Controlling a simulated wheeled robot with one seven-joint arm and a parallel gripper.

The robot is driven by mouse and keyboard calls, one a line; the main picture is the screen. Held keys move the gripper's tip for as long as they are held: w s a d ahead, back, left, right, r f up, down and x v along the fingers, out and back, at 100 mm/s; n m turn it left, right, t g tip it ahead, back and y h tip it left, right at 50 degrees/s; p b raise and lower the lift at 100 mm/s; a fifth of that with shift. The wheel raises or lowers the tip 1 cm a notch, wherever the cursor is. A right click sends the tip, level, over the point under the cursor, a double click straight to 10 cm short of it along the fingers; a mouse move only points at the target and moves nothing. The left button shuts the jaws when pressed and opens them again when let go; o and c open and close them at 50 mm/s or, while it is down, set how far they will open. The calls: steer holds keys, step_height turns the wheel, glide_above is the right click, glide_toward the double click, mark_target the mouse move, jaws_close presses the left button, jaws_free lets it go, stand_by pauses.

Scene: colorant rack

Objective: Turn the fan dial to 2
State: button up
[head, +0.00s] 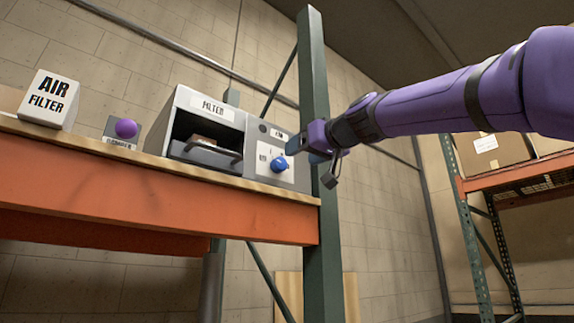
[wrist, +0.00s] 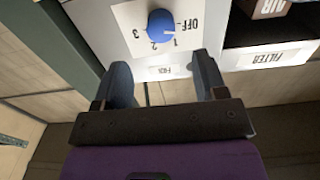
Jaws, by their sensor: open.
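The fan dial (head: 279,164) is a round blue knob on a white plate on the front of the grey unit, at its right end. In the wrist view, the dial (wrist: 161,25) appears upside down, with OFF, 1, 2 and 3 printed around it. I cannot clearly tell which mark it points to. My gripper (head: 318,156) is just right of the dial in the head view. In the wrist view my gripper (wrist: 162,70) has its two fingers spread apart with nothing between them, and the dial lies beyond the fingertips, apart from them.
Left of the dial, the unit has an open filter drawer (head: 205,154). A purple knob (head: 126,128) and an air filter box (head: 49,99) stand farther left on the orange-beamed shelf (head: 150,204). A green rack post (head: 316,80) rises close behind my gripper.

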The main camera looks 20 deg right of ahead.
mark_target(282, 163)
steer(key=x, duration=0.8)
steer(key=shift+f, duration=0.1)
steer(key=c, duration=0.9)
